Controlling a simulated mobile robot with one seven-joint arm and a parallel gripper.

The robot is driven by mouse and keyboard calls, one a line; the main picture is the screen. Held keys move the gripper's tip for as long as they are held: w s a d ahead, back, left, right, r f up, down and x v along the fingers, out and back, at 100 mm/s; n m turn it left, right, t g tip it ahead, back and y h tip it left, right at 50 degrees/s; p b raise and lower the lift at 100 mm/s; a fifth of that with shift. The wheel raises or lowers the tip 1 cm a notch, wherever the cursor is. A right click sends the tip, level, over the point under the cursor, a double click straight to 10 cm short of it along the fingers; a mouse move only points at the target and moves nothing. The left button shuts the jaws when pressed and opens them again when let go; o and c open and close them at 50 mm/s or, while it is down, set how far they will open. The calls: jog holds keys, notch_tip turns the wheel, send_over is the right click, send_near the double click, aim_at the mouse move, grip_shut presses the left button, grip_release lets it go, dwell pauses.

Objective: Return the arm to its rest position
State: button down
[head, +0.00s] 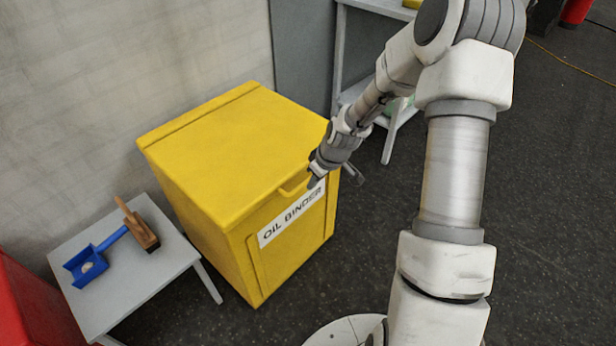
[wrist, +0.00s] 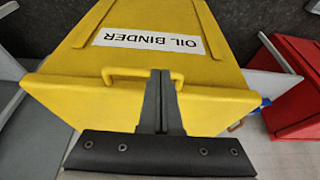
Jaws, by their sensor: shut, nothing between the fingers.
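My arm reaches from the right of the head view to the front of a yellow bin (head: 215,165) labelled OIL BINDER. My gripper (head: 312,184) is close to the bin's front handle (head: 296,187). In the wrist view the fingers of my gripper (wrist: 159,75) are together, with nothing visible between them. They overlap the yellow handle (wrist: 115,74) in that view, and I cannot tell whether they touch it. The bin's lid (head: 230,140) is closed.
A small grey table (head: 130,275) left of the bin holds a blue scoop (head: 88,262) and a wooden brush (head: 140,230). A red object (head: 30,310) stands at the lower left. A grey shelf (head: 339,55) stands behind the bin. Dark floor (head: 550,200) is clear at right.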

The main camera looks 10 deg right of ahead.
jog(key=s+d+r+p, duration=0.1)
jog(key=s+d+r, duration=0.2)
jog(key=s+r, duration=0.1)
jog(key=shift+s+d, duration=0.15)
jog(key=shift+s, duration=0.4)
